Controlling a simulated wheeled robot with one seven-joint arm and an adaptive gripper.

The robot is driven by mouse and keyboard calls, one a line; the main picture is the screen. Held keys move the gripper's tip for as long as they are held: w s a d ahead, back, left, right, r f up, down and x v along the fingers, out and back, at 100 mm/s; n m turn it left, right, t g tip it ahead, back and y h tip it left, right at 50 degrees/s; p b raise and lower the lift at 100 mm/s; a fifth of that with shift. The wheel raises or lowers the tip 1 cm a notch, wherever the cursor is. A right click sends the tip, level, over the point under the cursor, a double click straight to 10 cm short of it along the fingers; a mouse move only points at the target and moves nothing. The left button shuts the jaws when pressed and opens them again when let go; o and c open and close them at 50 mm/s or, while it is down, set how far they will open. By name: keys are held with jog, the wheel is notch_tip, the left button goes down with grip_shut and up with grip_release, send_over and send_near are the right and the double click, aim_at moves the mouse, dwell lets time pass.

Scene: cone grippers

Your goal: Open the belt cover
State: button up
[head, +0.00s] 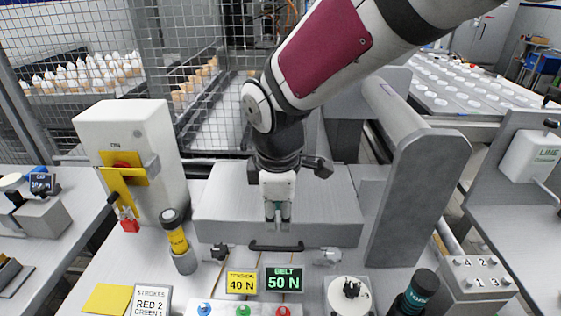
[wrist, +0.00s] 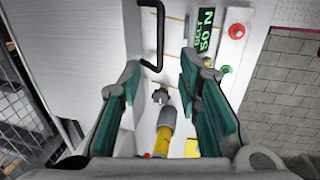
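The belt cover (head: 225,222) is a wide grey metal box in the middle of the bench in the head view. A black bar handle (head: 277,247) is fixed low on its near face. My gripper (head: 278,222) points down in front of the cover, just above the handle in the picture. In the wrist view the handle (wrist: 158,38) shows beyond the fingertips, near the top. My gripper (wrist: 160,68) has its teal-padded fingers spread apart with nothing between them. The cover is closed. Small latch-like fittings (head: 220,252) and (head: 327,256) sit beside the handle.
A white switch box (head: 125,125) with a yellow hasp and red padlock (head: 129,222) stands left. A tall grey plate (head: 415,190) rises right. Force signs (head: 284,280) and coloured buttons lie in front.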

aim_at(280, 247)
jog(key=f, duration=0.4)
jog(key=w+f+b, duration=0.1)
jog(key=f, duration=0.3)
jog(key=w+f, duration=0.1)
jog(key=f, duration=0.4)
jog(key=shift+w, duration=0.25)
jog(key=shift+d, duration=0.1)
grip_shut()
